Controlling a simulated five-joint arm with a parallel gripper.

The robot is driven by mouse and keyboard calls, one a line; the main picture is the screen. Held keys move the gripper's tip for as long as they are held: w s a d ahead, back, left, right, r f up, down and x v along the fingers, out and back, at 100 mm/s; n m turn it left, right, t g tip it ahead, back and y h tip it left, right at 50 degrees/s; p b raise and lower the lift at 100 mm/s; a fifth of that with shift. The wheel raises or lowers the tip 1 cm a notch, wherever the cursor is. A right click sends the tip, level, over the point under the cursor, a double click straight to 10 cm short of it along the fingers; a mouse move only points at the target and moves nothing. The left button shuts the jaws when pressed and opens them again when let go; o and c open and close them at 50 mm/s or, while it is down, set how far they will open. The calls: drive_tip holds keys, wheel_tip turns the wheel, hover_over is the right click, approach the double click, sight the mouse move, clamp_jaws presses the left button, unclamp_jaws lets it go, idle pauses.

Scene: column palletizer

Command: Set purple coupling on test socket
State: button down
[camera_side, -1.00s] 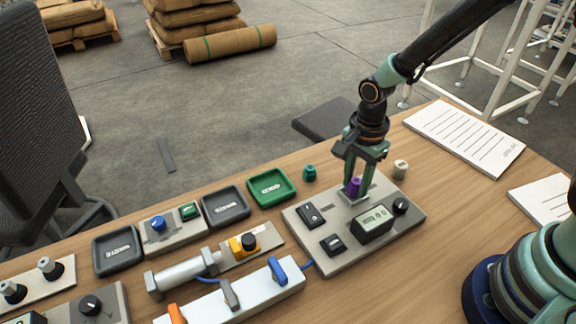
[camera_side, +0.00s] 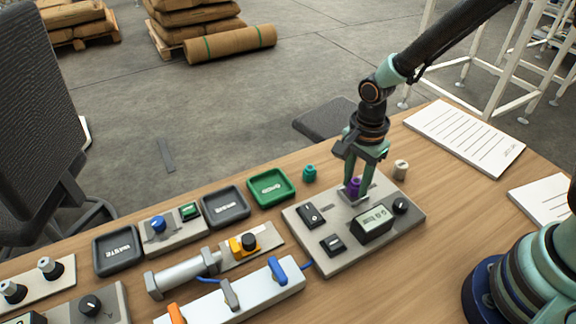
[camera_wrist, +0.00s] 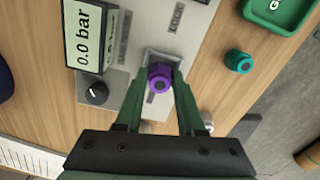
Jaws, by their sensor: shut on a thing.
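The purple coupling (camera_side: 353,187) is between the fingers of my gripper (camera_side: 354,184), which is shut on it. It also shows in the wrist view (camera_wrist: 159,77), upright between my gripper's green fingertips (camera_wrist: 159,84). The test socket (camera_wrist: 150,57) is a pale square recess on the grey test panel (camera_side: 320,250). The coupling is at this socket; whether it is fully seated I cannot tell. The panel display (camera_wrist: 84,38) reads 0.0 bar in the wrist view.
A green tray (camera_side: 287,200) and grey trays lie to the left. A black knob (camera_side: 400,205) and rocker switches sit on the panel. Bare wood lies right of it.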

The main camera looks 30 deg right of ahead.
drive_tip(key=shift+f, duration=0.3)
drive_tip(key=shift+r, duration=0.15)
drive_tip(key=shift+r, duration=0.65)
drive_tip(key=shift+f, duration=0.8)
idle(1.0)
drive_tip(key=shift+r, duration=0.15)
drive_tip(key=shift+r, duration=0.65)
drive_tip(key=shift+f, duration=0.75)
idle(0.9)
